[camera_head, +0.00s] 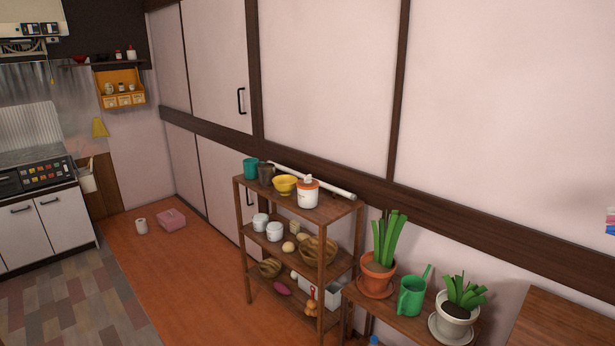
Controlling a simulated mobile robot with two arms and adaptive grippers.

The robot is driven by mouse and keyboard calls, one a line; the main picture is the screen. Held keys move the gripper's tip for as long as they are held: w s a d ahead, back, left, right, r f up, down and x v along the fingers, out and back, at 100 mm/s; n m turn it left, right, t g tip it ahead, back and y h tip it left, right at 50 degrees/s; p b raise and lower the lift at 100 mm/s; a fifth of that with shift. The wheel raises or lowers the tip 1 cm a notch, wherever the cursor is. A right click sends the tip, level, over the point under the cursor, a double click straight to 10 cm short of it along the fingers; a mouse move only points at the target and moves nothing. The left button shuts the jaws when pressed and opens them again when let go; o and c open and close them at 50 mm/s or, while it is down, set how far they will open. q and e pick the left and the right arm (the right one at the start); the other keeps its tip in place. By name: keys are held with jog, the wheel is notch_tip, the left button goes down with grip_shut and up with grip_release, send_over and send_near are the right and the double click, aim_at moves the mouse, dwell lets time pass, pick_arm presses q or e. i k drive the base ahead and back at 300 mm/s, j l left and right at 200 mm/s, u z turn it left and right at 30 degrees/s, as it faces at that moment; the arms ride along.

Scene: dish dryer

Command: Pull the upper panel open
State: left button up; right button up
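No panel is marked as the task's own, so I cannot tell which one is meant. An upper wall panel (215,60) with a black vertical handle (241,101) is at the left of the long wall and looks closed. At the top left edge is a white appliance (28,28) with small dark displays, cut off by the picture's edge; whether it has a panel I cannot tell. Neither of my grippers is in view.
A wooden shelf rack (330,220) with cups, bowls and baskets stands before the wall. Potted plants (378,272) and a green watering can (411,296) are on a low table. A counter (50,232) is at left. The orange floor (185,275) between is mostly clear.

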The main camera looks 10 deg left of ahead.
aim_at(215, 33)
jog(key=i+j+u, duration=0.25)
jog(key=i+u, duration=0.15)
jog(key=i+j+u, duration=0.1)
jog(key=i+u, duration=0.25)
jog(key=i, duration=0.2)
jog(key=i+u, duration=0.4)
jog(key=i+l+u, duration=0.25)
jog(key=i+u, duration=0.15)
jog(key=i, duration=0.15)
